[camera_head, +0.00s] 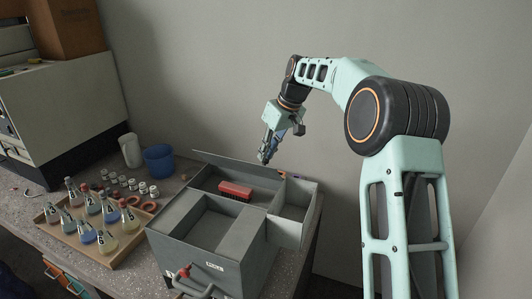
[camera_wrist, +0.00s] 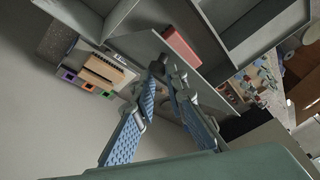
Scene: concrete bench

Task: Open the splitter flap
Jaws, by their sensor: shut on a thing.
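The splitter is a grey open-topped box (camera_head: 250,262) with several compartments, standing on the bench. A thin grey panel, which looks like the splitter flap (camera_head: 225,163), runs along its back edge; it also shows in the wrist view (camera_wrist: 146,46). My gripper (camera_head: 263,160) is at this panel's upper edge, pointing down. The exact contact is small and partly hidden by the fingertips.
A red block (camera_head: 235,190) lies in the back compartment. A red-knobbed lever (camera_head: 185,271) sticks out at the box's front. The wall is close behind.

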